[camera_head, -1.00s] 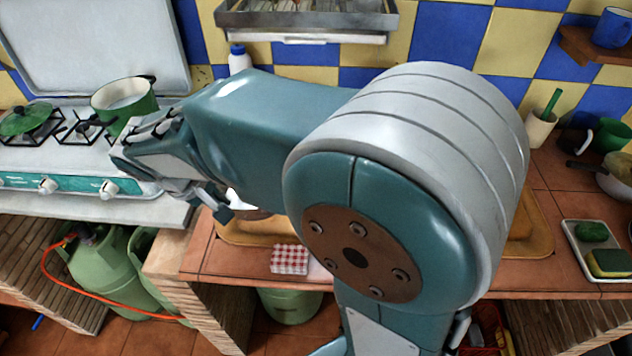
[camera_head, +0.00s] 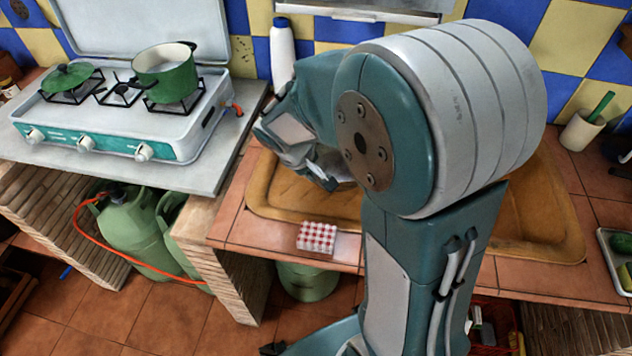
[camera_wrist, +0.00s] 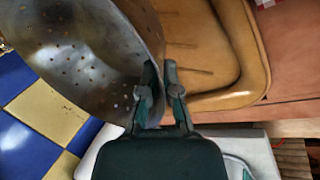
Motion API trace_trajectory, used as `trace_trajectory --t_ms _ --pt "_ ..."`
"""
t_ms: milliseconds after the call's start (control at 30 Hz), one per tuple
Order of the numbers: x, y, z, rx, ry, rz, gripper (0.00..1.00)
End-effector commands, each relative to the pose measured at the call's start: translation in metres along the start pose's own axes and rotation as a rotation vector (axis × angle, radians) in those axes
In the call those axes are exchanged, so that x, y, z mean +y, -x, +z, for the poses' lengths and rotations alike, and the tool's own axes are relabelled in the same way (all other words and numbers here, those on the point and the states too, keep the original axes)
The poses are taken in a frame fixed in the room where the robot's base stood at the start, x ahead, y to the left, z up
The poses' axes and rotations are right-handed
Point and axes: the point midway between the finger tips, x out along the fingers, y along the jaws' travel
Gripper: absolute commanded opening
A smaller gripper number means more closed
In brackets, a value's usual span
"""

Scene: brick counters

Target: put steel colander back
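The steel colander (camera_wrist: 85,60) fills the upper left of the wrist view, grey metal with small holes, tilted. My gripper (camera_wrist: 160,75) has its two fingers on either side of the colander's rim, one inside the bowl and one outside, closed on it. In the head view my gripper (camera_head: 322,178) is over the left part of the tan sink (camera_head: 283,212). My arm hides most of the colander there.
The stove (camera_head: 110,140) with a green pot (camera_head: 165,75) and a green lidded pan (camera_head: 68,78) is at left. A white bottle (camera_head: 282,55) stands behind my arm. A red checked cloth (camera_head: 317,237) lies on the counter's front edge. A metal rack (camera_head: 370,8) is on the wall.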

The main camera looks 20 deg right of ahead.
Motion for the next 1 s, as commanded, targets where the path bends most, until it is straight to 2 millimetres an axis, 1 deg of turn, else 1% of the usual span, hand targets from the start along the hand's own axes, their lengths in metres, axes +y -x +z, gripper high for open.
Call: trace_trajectory --t_ms 133,200,300,667,700,767,1000 --pt "0.005 -0.018 0.004 -0.004 -0.002 -0.002 0.0" --pt "-0.001 -0.029 0.003 -0.004 0.002 -0.001 0.0" --pt "-0.005 -0.039 0.003 -0.002 0.001 -0.001 0.0" --pt "-0.008 -0.043 0.003 -0.001 0.0 0.0 0.0" --pt "-0.008 -0.043 0.003 -0.001 0.0 0.0 0.17" --pt "-0.008 -0.043 0.003 -0.001 -0.001 0.0 0.43" --pt "-0.008 -0.043 0.003 -0.001 -0.001 0.0 0.43"
